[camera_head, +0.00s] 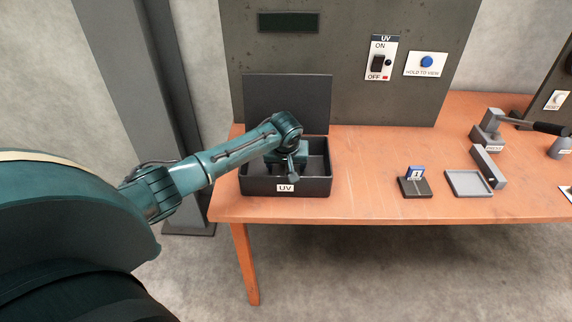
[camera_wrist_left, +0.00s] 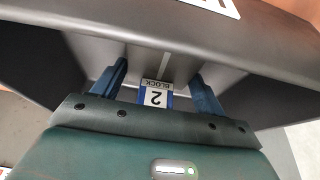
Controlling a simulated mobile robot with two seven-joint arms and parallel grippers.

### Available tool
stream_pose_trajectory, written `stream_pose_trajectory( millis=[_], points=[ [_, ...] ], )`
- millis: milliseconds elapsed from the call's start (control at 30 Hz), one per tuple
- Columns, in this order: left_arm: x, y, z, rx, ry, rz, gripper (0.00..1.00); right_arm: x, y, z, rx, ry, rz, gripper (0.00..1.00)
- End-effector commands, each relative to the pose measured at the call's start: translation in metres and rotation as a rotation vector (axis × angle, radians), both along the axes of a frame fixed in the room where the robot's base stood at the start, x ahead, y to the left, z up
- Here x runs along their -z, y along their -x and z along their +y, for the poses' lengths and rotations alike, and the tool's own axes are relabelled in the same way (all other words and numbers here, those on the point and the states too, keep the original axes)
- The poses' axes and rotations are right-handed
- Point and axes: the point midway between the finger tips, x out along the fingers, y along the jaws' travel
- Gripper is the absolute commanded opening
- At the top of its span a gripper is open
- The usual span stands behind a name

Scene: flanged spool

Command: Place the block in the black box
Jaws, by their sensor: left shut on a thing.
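The black box (camera_head: 315,186), labelled UV, stands open at the left end of the table, its lid (camera_head: 288,98) raised at the back. My left gripper (camera_head: 291,172) reaches down into the box. In the left wrist view its fingers (camera_wrist_left: 160,88) are shut on a block (camera_wrist_left: 155,95) with a white and blue label reading BLOCK 2. The box's dark wall (camera_wrist_left: 200,35) shows just beyond. The arm hides the block in the head view, and I cannot tell whether the block touches the box floor. My right gripper is not in view.
A small dark stand (camera_head: 414,187) holds a blue-and-white labelled piece. A shallow grey tray (camera_head: 468,184) and a lever device (camera_head: 490,130) lie to the right. A panel with a UV switch (camera_head: 378,64) and blue button (camera_head: 427,62) rises behind.

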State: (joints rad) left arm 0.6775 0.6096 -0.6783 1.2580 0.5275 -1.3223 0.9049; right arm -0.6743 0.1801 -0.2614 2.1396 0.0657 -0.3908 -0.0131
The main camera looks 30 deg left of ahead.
Motion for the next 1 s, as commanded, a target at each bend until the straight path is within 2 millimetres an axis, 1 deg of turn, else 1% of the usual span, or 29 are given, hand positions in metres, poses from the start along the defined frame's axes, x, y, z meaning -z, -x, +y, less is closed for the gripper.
stream_pose_trajectory(
  millis=[33, 167, 200, 433, 467, 667, 767, 867, 1000],
  points=[
    [-0.002, -0.001, 0.000, 0.000, 0.000, -0.005, 0.31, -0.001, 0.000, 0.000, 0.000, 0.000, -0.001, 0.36],
    [0.001, -0.001, 0.000, 0.000, 0.000, -0.004, 0.31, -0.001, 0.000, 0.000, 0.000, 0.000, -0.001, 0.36],
    [0.003, 0.000, 0.000, -0.001, 0.000, 0.000, 0.74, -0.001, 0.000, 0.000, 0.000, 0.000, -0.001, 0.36],
    [0.002, 0.000, 0.000, 0.000, 0.000, 0.000, 0.93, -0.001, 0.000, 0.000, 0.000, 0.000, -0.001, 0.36],
    [0.002, 0.000, 0.000, 0.000, 0.000, 0.000, 0.94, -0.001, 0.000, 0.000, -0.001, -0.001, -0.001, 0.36],
    [0.002, 0.000, 0.000, 0.000, 0.000, 0.000, 0.94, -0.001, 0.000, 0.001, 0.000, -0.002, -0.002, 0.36],
    [-0.002, 0.000, 0.000, 0.000, -0.001, -0.001, 0.94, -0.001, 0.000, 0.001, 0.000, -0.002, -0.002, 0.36],
    [-0.014, 0.004, -0.002, 0.000, 0.001, -0.003, 0.94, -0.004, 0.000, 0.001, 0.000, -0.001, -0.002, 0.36],
    [-0.041, 0.013, -0.008, 0.002, 0.000, -0.004, 0.94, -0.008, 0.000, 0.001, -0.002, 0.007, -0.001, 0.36]
  ],
)
